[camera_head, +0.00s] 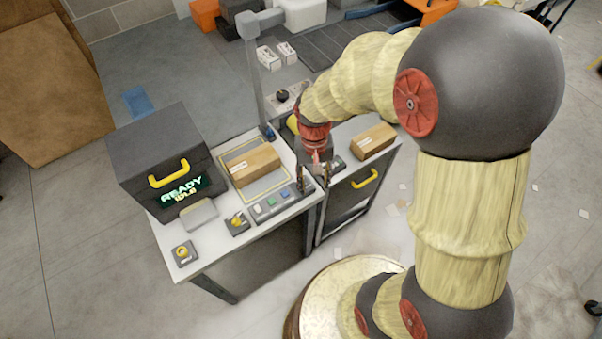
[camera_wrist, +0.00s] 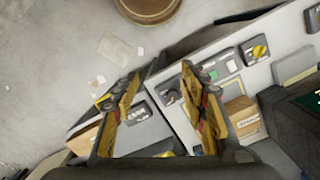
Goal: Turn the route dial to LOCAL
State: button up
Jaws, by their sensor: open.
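In the head view two small grey boxes with yellow knobs sit on the white bench: one knob (camera_head: 237,219) beside the button panel, the other (camera_head: 183,253) at the near left corner. I cannot read a LOCAL mark on either, so I cannot tell which is the route dial. One yellow knob shows at the upper right of the wrist view (camera_wrist: 260,51). My gripper (camera_head: 314,184) is open and empty, pointing down over the bench's right end, to the right of both knobs. Its fingers (camera_wrist: 160,72) frame a small grey labelled panel (camera_wrist: 138,112).
A button panel (camera_head: 270,203) lies along the bench's front edge. A carton (camera_head: 249,165) lies in a yellow-outlined area; another (camera_head: 373,141) is on the right bench. A dark box (camera_head: 163,160) with a READY IDLE display stands left. A grey post (camera_head: 256,85) rises behind.

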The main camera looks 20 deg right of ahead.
jog(key=w+f+m, duration=0.2)
jog(key=w+f, duration=0.1)
jog(key=w+f+m+p, duration=0.1)
jog(key=w+f+m, duration=0.1)
jog(key=w+f, duration=0.1)
jog(key=w+f+m, duration=0.2)
jog(key=w+f, duration=0.2)
jog(key=shift+a+m+t+p, duration=0.1)
jog(key=shift+m+t+p, duration=0.2)
jog(key=shift+t+p, duration=0.1)
jog(key=shift+w+r+m, duration=0.1)
jog(key=shift+w+m, duration=0.2)
jog(key=shift+m, duration=0.3)
jog(key=shift+f, duration=0.45)
notch_tip(320, 180, down, 7)
jog(key=shift+w+r, duration=0.1)
jog(key=c, duration=0.4)
jog(key=c, duration=0.7)
grip_shut()
